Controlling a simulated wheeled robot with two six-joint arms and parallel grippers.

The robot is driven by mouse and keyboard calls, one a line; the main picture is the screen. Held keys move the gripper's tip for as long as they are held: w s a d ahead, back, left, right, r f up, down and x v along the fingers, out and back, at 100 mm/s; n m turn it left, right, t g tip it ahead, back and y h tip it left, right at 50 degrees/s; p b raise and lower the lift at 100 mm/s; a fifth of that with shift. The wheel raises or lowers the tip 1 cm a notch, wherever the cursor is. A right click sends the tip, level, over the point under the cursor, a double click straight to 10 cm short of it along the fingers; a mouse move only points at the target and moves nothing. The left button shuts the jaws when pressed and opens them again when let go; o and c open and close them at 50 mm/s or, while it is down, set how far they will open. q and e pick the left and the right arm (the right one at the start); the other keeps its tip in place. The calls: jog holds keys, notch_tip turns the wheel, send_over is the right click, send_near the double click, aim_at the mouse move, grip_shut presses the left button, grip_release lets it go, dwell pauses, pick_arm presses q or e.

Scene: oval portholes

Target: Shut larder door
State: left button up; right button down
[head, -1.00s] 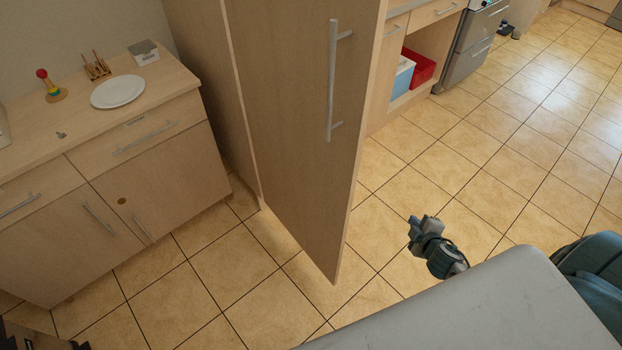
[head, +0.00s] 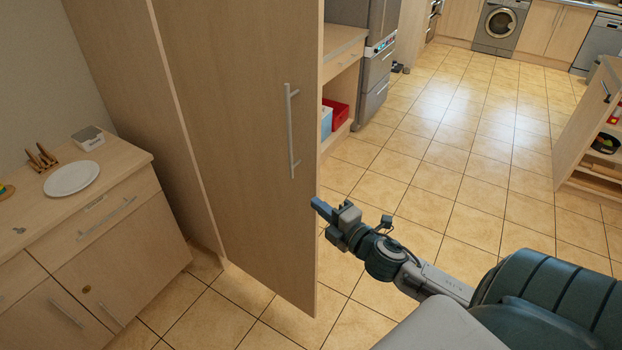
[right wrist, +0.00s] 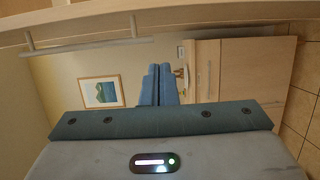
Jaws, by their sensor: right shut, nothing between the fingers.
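The larder door (head: 245,130) is a tall, light wood panel standing open in the head view. Its outer face, with a vertical bar handle (head: 291,130), is toward me, and its free edge is on the right. My right gripper (head: 322,208) is shut and empty, at the door's free edge in the picture and below the handle. I cannot tell if it touches the door. In the right wrist view the shut fingers (right wrist: 157,86) show at the middle, and a bar handle (right wrist: 85,46) on a wood panel runs along the top. My left gripper is out of view.
A low wood counter (head: 120,158) with a white plate (head: 72,178) stands at left. Beyond the door are a cubby with a red bin (head: 337,113) and a steel fridge (head: 378,60). An open cabinet (head: 590,140) is at right. The tiled floor between is clear.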

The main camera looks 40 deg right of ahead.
aim_at(312, 183)
jog(key=w+p, duration=0.1)
jog(key=w, duration=0.1)
jog(key=w+d+p, duration=0.1)
jog(key=w+p, duration=0.1)
jog(key=w, duration=0.1)
jog(key=w+d+p, duration=0.1)
jog(key=w+p, duration=0.1)
jog(key=shift+w, duration=0.3)
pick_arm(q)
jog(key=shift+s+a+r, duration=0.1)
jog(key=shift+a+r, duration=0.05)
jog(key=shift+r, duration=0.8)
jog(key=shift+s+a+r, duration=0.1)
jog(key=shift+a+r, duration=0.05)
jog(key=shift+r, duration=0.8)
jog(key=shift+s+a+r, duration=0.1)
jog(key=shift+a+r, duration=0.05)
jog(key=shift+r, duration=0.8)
pick_arm(e)
jog(key=shift+w+d, duration=0.15)
jog(key=shift+d, duration=0.35)
jog(key=shift+d, duration=0.1)
